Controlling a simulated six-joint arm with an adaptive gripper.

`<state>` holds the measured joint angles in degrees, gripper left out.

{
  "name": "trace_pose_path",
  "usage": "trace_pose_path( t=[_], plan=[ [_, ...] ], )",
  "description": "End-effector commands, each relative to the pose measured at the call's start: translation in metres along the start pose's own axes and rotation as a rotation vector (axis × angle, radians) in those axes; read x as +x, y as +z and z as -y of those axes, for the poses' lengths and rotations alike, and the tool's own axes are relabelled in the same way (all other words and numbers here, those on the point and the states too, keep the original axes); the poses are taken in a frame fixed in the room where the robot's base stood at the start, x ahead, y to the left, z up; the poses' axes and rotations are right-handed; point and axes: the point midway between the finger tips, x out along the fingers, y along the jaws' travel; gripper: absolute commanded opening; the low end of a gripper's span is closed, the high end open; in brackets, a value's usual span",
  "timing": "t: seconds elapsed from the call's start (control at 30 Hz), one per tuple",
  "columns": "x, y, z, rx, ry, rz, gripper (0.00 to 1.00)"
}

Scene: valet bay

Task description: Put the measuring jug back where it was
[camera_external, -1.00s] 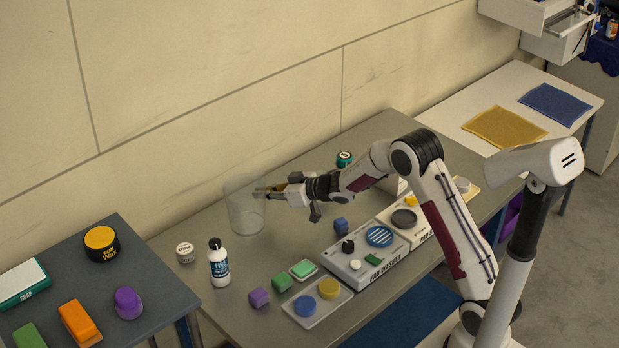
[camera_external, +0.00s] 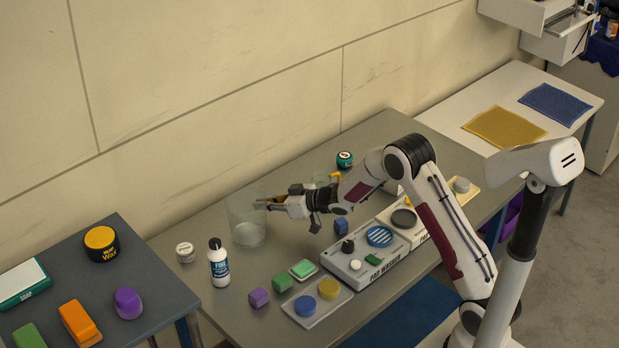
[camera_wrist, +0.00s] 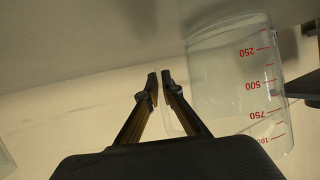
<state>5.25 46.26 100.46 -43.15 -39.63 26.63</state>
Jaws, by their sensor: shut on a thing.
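The measuring jug (camera_external: 247,228) is clear and looks upright at the left of the grey bench in the external view. In the wrist view the jug (camera_wrist: 235,85) fills the right side, with red marks from 250 upward. My gripper (camera_external: 262,202) is at the jug's right side in the external view. In the wrist view the fingertips (camera_wrist: 160,87) are close together, shut on a faint clear part of the jug at its left; whether this is handle or wall is unclear. I cannot tell whether the jug's base touches the bench.
A green-topped jar (camera_external: 344,159) and a clear vessel (camera_external: 320,179) stand behind my arm.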

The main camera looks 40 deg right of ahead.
Motion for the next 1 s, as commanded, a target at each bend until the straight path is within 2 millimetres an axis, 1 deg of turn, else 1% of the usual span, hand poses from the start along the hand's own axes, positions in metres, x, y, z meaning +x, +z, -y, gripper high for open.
trace_pose_path(
  t=[0.23,0.4,0.43,0.47,0.5,1.0],
  plan=[
    [0.0000,-0.0011,-0.0002,0.001,0.000,-0.002,0.00],
    [0.0012,0.0018,-0.0002,0.001,0.000,-0.002,0.00],
    [0.0012,0.0025,-0.0002,0.001,0.000,0.000,0.11],
    [0.0011,0.0023,-0.0002,0.001,0.000,0.000,0.18],
    [0.0011,0.0023,-0.0002,0.001,0.000,0.000,0.22],
    [-0.0012,-0.0010,-0.0002,0.000,0.001,0.000,0.22]
  ],
)
